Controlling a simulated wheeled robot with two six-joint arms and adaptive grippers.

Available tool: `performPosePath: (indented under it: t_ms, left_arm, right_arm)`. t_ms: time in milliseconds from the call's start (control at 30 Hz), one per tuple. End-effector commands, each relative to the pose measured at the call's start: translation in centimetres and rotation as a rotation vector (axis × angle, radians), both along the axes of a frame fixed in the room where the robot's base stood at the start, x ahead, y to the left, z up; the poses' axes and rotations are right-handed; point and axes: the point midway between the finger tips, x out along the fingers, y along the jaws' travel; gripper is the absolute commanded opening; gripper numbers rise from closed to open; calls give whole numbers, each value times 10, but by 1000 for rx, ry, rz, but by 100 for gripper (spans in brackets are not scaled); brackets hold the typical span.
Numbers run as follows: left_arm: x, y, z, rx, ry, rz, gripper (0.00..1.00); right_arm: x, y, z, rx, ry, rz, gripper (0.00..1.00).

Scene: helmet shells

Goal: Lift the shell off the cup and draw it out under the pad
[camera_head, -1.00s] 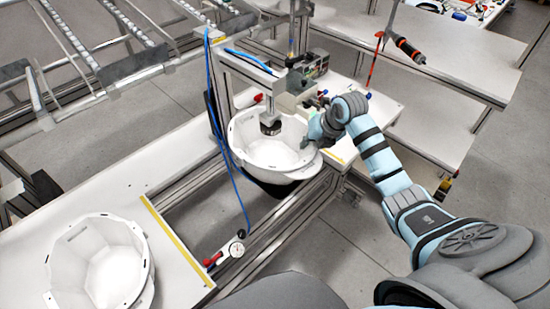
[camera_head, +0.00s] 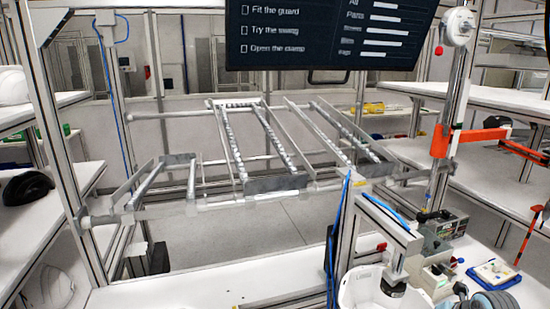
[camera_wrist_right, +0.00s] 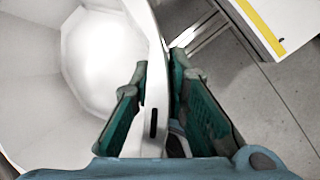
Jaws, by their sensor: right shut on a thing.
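The white shell (camera_head: 360,290) shows only in part at the bottom edge of the head view, below the dark round pad (camera_head: 394,287) of the press. In the right wrist view the shell's pale bowl (camera_wrist_right: 95,60) fills the left side. My right gripper (camera_wrist_right: 158,85) is shut on the shell's rim, with one green-padded finger on each side of the wall. Only grey wrist parts of that arm show at the bottom right of the head view. The cup is hidden, so I cannot tell whether the shell touches it. My left gripper is not in view.
The press frame (camera_head: 395,225) with a blue hose stands around the pad. A roller rack (camera_head: 260,150) stands behind. The wrist view shows a yellow-striped bench edge (camera_wrist_right: 262,28) and open floor.

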Motion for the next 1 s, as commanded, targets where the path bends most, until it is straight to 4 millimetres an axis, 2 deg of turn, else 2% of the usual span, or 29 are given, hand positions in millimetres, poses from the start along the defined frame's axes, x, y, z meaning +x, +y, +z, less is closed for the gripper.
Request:
performPosePath:
  t_ms: [100,133,267,567,667,767,1000]
  left_arm:
    - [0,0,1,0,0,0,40]
    - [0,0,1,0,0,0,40]
    - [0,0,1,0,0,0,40]
    - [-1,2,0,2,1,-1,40]
    - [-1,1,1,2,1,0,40]
    - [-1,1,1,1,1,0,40]
    - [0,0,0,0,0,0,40]
  right_arm:
    - [0,0,1,0,-2,0,0]
    - [0,0,1,0,-2,0,16]
    - [0,0,1,0,-1,0,37]
    - [-1,-1,1,-1,0,0,38]
    - [-4,-2,9,-4,-1,-2,38]
    - [-14,-3,28,-6,-3,1,38]
    - [-44,-7,86,-6,-3,1,38]
